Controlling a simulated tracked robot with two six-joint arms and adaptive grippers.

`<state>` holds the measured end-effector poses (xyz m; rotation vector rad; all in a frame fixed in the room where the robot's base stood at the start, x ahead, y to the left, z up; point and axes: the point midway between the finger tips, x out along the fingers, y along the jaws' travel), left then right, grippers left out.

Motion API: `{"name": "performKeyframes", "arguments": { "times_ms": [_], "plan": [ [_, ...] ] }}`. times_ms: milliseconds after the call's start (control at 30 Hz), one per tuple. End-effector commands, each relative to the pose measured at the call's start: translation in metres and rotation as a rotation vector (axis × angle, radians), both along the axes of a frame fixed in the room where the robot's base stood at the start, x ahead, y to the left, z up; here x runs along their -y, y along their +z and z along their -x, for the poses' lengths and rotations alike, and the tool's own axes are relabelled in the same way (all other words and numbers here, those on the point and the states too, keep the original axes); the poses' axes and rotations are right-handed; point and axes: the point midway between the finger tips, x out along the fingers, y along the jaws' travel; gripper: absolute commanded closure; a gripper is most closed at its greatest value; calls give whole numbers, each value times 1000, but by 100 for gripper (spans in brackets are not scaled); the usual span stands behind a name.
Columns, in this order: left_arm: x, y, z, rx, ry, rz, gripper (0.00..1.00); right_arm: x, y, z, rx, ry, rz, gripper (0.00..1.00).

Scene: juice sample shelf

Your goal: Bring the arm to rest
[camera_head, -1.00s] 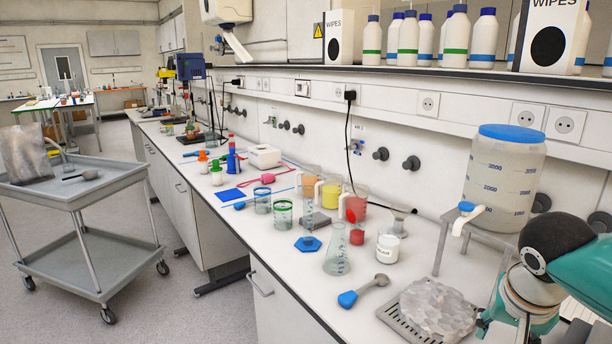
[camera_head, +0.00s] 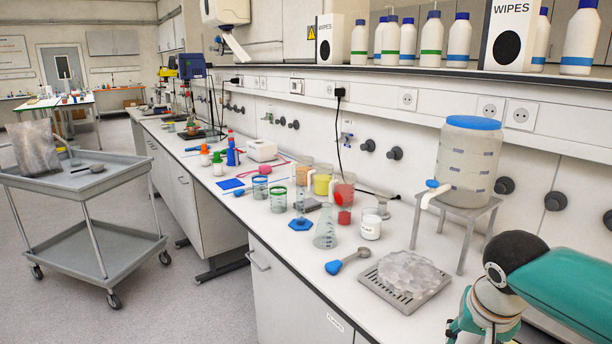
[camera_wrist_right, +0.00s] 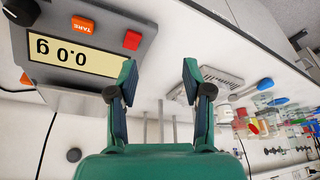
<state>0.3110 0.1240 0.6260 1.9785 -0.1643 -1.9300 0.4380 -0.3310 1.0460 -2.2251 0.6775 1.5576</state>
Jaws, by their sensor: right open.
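My right arm (camera_head: 575,290), teal with a dark joint, comes in at the lower right of the head view, over the near end of the bench. A scale (camera_wrist_right: 100,75) with a display reading 0.0 g lies beside the left finger in that view. My left arm and gripper are not in view.
On the bench near my right arm are an ice-filled drain tray (camera_head: 428,290), a blue scoop (camera_head: 335,267) and a large dispenser jug (camera_head: 468,160) on a stand. Beakers and a flask (camera_head: 325,230) stand farther along. A grey cart (camera_head: 90,185) stands left on open floor.

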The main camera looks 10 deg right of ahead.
Motion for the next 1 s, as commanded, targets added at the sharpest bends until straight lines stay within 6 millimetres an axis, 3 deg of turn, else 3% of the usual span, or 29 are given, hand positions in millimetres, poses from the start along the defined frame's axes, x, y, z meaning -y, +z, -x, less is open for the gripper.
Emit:
{"name": "performKeyframes", "arguments": {
  "times_ms": [367,467,533,667,800,900,1000],
  "plan": [
    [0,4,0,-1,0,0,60,-58,-105,-27,-81,218,-119,50],
    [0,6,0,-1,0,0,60,-85,-152,-28,-110,295,-181,50],
    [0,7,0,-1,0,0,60,-108,-194,-23,-132,351,-239,50],
    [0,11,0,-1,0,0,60,-155,-277,8,-165,432,-361,50],
    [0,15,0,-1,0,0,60,-191,-348,59,-184,460,-446,50],
    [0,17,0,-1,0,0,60,-203,-377,93,-195,461,-460,50],
    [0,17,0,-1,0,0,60,-208,-393,116,-202,462,-458,50]
  ]
}}
